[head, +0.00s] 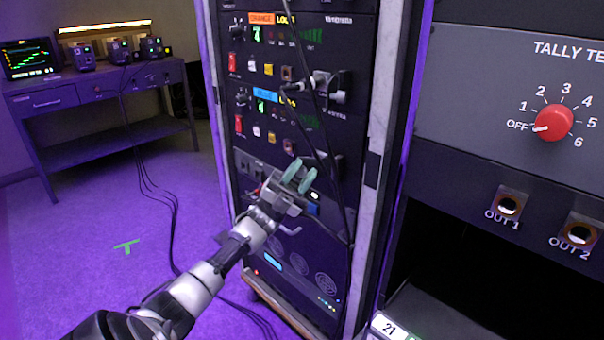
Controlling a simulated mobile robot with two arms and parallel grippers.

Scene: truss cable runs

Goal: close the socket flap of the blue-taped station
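The blue tape (265,96) marks a station in the middle of the dark rack. Its row holds a small green display, a red switch (239,125), small buttons and a brown-ringed jack (289,146). A dark fitting at the right end of this row (328,160) looks like its socket; it is dim and crossed by a cable, so I cannot tell how its flap stands. My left gripper (299,175) is just below and left of that fitting in the picture, its two teal fingertips apart with nothing visible between them. My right gripper is out of view.
The orange-taped station (262,18) is above, with a plug and cable (318,81) at its right. Black cables hang down the rack front. A large panel with a red knob (553,122) stands at right. A desk (95,85) is at back left; open floor lies between.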

